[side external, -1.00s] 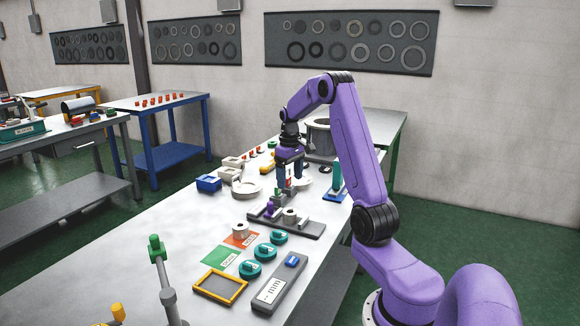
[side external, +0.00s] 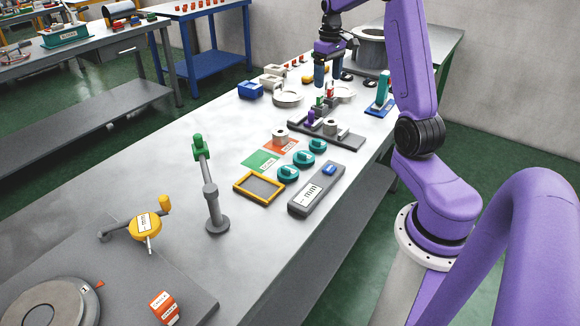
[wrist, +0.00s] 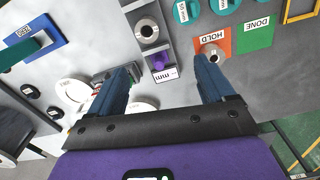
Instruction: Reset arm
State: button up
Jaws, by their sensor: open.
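My gripper (side external: 328,80) hangs above the far part of the workbench, fingers down, near a dark fixture (side external: 345,138). In the wrist view my gripper (wrist: 163,68) has its two blue fingers wide apart with nothing held between them. A grey flanged cylinder (side external: 330,127) stands on the fixture beside a purple part (side external: 311,117); both also show in the wrist view, the cylinder (wrist: 147,30) above the purple part (wrist: 160,60).
A green DONE mat (side external: 261,160), a yellow-framed tray (side external: 259,187), several teal round pieces (side external: 304,158) and a grey labelled block (side external: 316,190) lie nearer. A post with a green top (side external: 207,185) stands left. White rings, a blue box (side external: 250,90) and a large grey drum (side external: 371,45) are farther back.

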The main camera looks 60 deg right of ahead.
jog(key=s+a+r+n, duration=0.1)
jog(key=s+a+n, duration=0.15)
jog(key=a, duration=1.15)
jog(key=s+a+n, duration=0.1)
jog(key=a+n, duration=0.3)
jog(key=a, duration=1)
jog(key=s+a+f+n, duration=0.1)
jog(key=s+a+n, duration=0.3)
jog(key=s, duration=0.7)
jog(key=s+a+f+n, duration=0.1)
jog(key=s+a+n, duration=0.2)
jog(key=s, duration=0.9)
jog(key=a, duration=0.2)
jog(key=shift+a+f+n, duration=0.2)
jog(key=shift+a+n, duration=0.15)
jog(key=shift+a, duration=0.05)
